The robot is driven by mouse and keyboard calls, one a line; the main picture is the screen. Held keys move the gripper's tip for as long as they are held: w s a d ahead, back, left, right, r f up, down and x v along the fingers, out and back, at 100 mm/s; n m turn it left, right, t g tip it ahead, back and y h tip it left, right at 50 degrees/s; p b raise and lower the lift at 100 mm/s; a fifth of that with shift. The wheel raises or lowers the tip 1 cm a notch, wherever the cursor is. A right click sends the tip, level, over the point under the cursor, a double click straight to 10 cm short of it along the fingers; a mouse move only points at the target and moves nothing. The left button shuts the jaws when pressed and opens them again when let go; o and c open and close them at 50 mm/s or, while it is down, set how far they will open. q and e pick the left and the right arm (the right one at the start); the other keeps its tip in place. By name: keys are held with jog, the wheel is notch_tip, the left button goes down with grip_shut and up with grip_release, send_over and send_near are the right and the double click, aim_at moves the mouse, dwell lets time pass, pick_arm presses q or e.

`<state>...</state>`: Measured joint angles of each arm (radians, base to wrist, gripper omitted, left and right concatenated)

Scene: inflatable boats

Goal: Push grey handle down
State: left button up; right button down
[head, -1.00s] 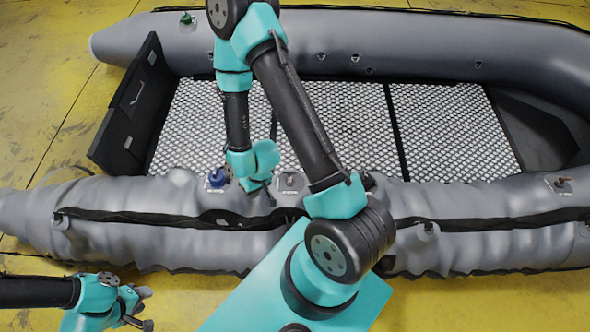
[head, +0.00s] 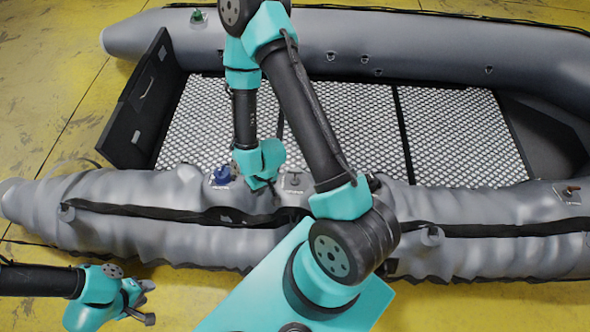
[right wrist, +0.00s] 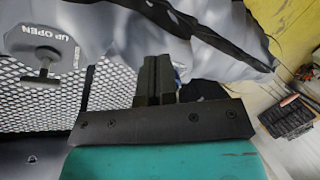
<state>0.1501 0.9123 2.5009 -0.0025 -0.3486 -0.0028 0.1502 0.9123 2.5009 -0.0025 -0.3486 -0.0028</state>
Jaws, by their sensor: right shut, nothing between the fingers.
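The grey handle (right wrist: 45,60) stands on a grey plate with "UP OPEN" lettering on the boat's near tube, at upper left in the right wrist view. In the head view it appears as a small grey knob (head: 295,180). My right gripper (head: 275,188) is just left of it, low over the tube. In the right wrist view its fingers (right wrist: 157,62) are together and empty, apart from the handle and to its right. My left gripper (head: 148,300) is low at the left, in front of the boat; its finger opening is unclear.
A blue valve cap (head: 221,174) is on the near tube, left of my right gripper. Another valve (head: 571,190) is at the tube's right. The near tube (head: 150,230) is wrinkled and sagging. The boat's textured floor (head: 350,130) lies behind. Yellow ground (head: 480,310) in front is clear.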

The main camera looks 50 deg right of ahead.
jog(key=c, duration=1.8)
grip_release()
jog(key=shift+o, duration=0.6)
jog(key=shift+d, duration=0.1)
jog(key=shift+o, duration=0.8)
jog(key=shift+w+d, duration=0.1)
jog(key=shift+d, duration=0.2)
jog(key=o, duration=1.3)
jog(key=d+m+h, duration=0.1)
jog(key=d, duration=0.3)
jog(key=s+d+r+m+h, duration=0.1)
jog(key=d+m, duration=0.1)
jog(key=d, duration=0.2)
jog(key=d+r+m+h, duration=0.1)
jog(key=d, duration=0.3)
jog(key=shift+s+d+r+h, duration=0.1)
jog(key=shift+s+r+h, duration=0.1)
jog(key=shift+h, duration=0.2)
jog(key=d+r+m, duration=0.1)
jog(key=d, duration=0.1)
jog(key=w+d+r+m, duration=0.1)
jog(key=d, duration=0.1)
jog(key=w+d+r+m, duration=0.1)
jog(key=d+m, duration=0.1)
jog(key=shift+r+g, duration=0.25)
jog(key=shift+g, duration=0.15)
